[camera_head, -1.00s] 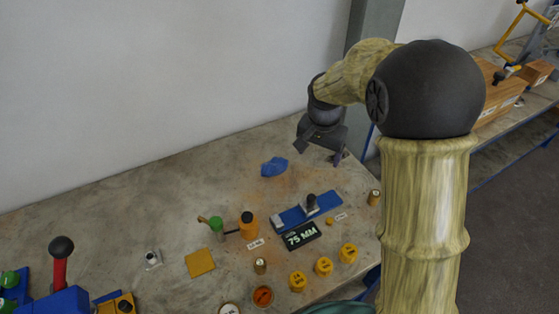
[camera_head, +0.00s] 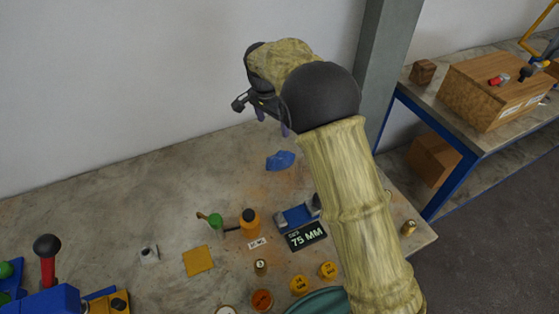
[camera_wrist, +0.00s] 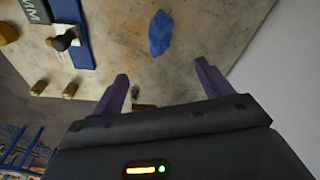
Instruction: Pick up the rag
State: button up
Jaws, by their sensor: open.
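The rag (camera_head: 280,160) is a small crumpled blue cloth lying on the bench top near its back, below my gripper in the head view. In the wrist view the rag (camera_wrist: 161,33) lies beyond the fingertips, near the top middle. My gripper (camera_wrist: 164,82) is open, with two dark purple fingers apart and nothing between them. In the head view my gripper (camera_head: 272,122) is up above the bench's back part, partly hidden by my arm.
The concrete bench (camera_head: 180,220) is clear around the rag. A blue fixture (camera_head: 294,215), a 75 MM display (camera_head: 306,236), an orange bottle (camera_head: 249,222) and yellow weights (camera_head: 299,285) stand nearer the front. A grey pillar (camera_head: 385,75) rises behind, right of the arm.

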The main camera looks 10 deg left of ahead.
jog(key=p, duration=0.1)
send_over(279, 158)
jog(key=f, duration=1.2)
jog(key=shift+s+a, duration=0.25)
jog(key=shift+a, duration=0.05)
jog(key=f, duration=0.1)
jog(key=f+p, duration=0.1)
jog(key=f, duration=0.2)
jog(key=shift+w+d+f+p, duration=0.25)
jog(key=shift+w+d+p, duration=0.05)
jog(key=shift+d, duration=0.05)
jog(key=shift+w+f, duration=0.15)
jog(key=shift+f, duration=0.1)
jog(key=shift+d, duration=0.15)
jog(key=shift+a, duration=0.3)
jog(key=c, duration=1.1)
